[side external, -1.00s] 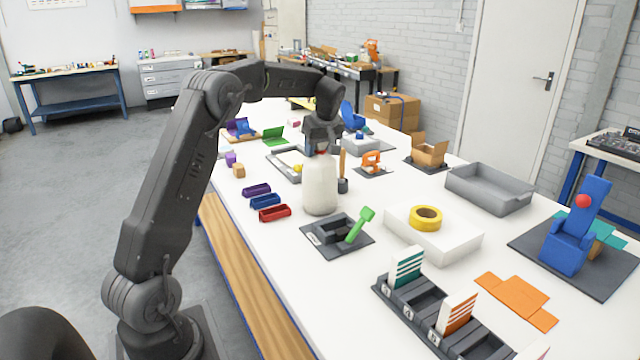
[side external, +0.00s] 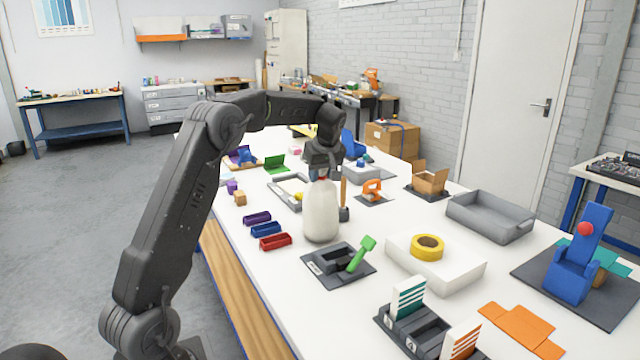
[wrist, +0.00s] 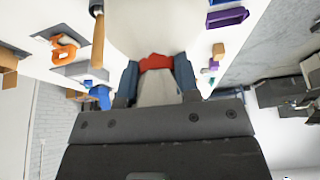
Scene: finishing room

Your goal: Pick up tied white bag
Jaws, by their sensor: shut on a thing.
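The tied white bag (side external: 321,212) stands upright on the white table in the side external view. Its red tie shows in the wrist view (wrist: 156,62), and the white body fills the top of that view. My gripper (side external: 322,174) is above the bag, pointing down, with its fingers shut on the neck at the tie. In the wrist view the two fingers of my gripper (wrist: 158,80) sit on either side of the neck. I cannot tell whether the bag's bottom is clear of the table.
A wooden-handled tool in a dark holder (side external: 344,213) stands just right of the bag. Red, blue and purple small bins (side external: 266,230) lie to the left. A dark tray with a green lever (side external: 362,253) is in front. A grey tray (side external: 490,216) is farther right.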

